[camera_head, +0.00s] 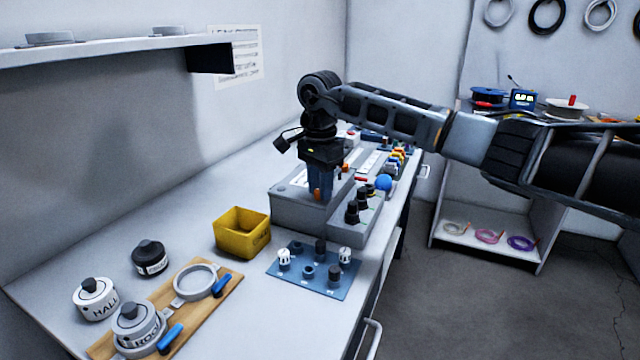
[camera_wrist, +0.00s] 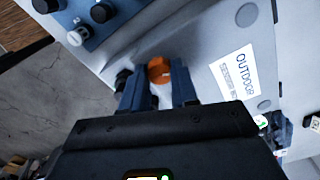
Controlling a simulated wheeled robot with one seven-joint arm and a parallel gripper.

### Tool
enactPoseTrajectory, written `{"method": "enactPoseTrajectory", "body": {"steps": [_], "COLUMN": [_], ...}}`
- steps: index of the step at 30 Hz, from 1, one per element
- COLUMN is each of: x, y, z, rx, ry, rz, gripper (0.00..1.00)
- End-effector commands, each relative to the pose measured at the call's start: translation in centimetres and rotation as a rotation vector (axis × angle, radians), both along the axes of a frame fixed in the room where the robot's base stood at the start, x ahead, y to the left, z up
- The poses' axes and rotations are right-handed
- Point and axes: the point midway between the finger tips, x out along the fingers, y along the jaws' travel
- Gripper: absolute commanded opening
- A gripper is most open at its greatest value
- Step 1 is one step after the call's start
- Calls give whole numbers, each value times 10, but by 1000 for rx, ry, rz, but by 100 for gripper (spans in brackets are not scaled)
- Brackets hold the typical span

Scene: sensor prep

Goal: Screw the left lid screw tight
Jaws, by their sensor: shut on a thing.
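My gripper (camera_head: 319,192) points straight down over the grey box (camera_head: 297,212), with its blue-grey fingers low at the near end of the lid. In the wrist view the fingers close on the sides of an orange screw (camera_wrist: 158,68). A bit of this screw (camera_head: 318,197) shows between the fingertips in the head view; the fingers hide most of it. I cannot tell how deep it sits. Another small orange part (camera_head: 346,168) shows farther back by the box, partly behind my gripper. The lid carries a white label (camera_wrist: 234,78) reading OUTDOOR.
Black knobs (camera_head: 352,212) stand on a grey block right of the box. A yellow bin (camera_head: 242,233) and a blue plate (camera_head: 335,285) with several small caps lie in front. A wooden board (camera_head: 108,340) with grey holders is at the near left. A shelf (camera_head: 100,52) overhangs the left.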

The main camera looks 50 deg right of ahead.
Motion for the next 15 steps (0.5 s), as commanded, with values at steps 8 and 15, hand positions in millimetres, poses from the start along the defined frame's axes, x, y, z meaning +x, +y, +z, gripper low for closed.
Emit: {"method": "enactPoseTrajectory", "body": {"steps": [8, 15], "x": [0, 0], "y": [-1, -1], "z": [1, 1], "rx": [-2, -2], "ry": [0, 0], "rz": [-262, -489], "gripper": [0, 0]}}
